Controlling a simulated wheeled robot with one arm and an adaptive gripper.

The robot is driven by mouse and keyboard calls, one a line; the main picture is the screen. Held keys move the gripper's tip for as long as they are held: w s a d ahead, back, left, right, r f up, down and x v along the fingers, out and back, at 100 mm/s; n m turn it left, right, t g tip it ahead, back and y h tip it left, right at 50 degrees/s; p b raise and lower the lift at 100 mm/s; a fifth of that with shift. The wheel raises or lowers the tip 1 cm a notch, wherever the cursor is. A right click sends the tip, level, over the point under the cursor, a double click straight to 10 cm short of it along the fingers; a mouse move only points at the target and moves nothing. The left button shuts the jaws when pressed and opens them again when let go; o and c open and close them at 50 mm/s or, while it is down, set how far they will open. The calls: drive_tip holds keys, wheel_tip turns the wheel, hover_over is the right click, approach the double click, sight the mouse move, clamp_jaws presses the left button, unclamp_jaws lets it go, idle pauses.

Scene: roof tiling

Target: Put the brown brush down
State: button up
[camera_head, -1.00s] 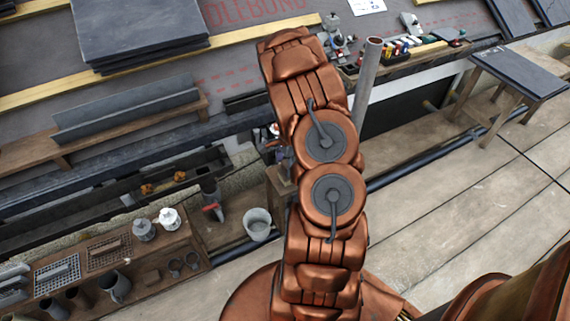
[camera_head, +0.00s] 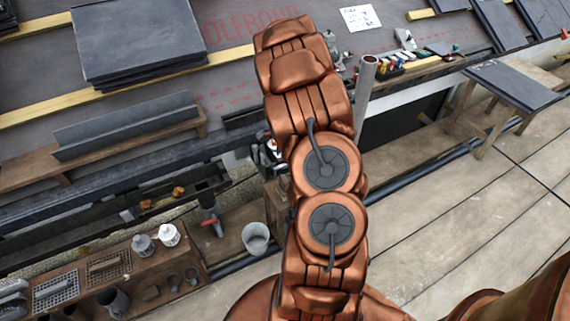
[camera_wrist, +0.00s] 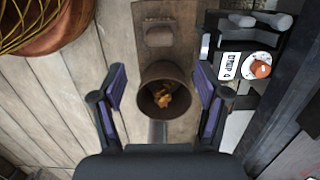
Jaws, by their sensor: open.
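My gripper (camera_wrist: 160,88) is open, its two dark fingers with purple pads spread apart in the wrist view. Between and beyond them is a round brownish pot (camera_wrist: 147,104) with a golden-brown lump (camera_wrist: 163,96) inside. I cannot tell whether that lump is part of the brown brush. No brush shows clearly in either view, and nothing is visibly held between the fingers. In the head view my copper arm hides most of the gripper.
In the wrist view, a device with a white label (camera_wrist: 231,66) and orange knob (camera_wrist: 261,70) stands right of the pot. In the head view, a grey bucket (camera_head: 256,238) stands left of my arm, near a wooden tool shelf (camera_head: 150,285). Slates (camera_head: 138,45) lie at upper left.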

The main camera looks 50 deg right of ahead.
drive_tip(key=s+a+r+n+g, duration=0.1)
drive_tip(key=s+a+r+n, duration=0.1)
drive_tip(key=a+r+n, duration=0.6)
drive_tip(key=s+a+r+n, duration=0.1)
drive_tip(key=s+a+r, duration=0.35)
drive_tip(key=a, duration=0.75)
drive_tip(key=s+a+r+n+g, duration=0.1)
drive_tip(key=s+a+r+n, duration=0.2)
drive_tip(key=s+a+n, duration=0.3)
drive_tip(key=s+a+r+n+g+h, duration=0.1)
drive_tip(key=s+a+r+n, duration=0.3)
drive_tip(key=s, duration=0.6)
drive_tip(key=a+n, duration=0.2)
drive_tip(key=a, duration=0.1)
drive_tip(key=shift+a+r+n, duration=0.2)
drive_tip(key=shift+a+n, duration=0.1)
drive_tip(key=shift+n, duration=0.1)
drive_tip(key=shift+w, duration=0.1)
wheel_tip(320, 180, up, 26)
drive_tip(key=s+p, duration=0.1)
drive_tip(key=p, duration=2.3)
drive_tip(key=shift+f+t, duration=0.2)
drive_tip(key=shift+t, duration=0.2)
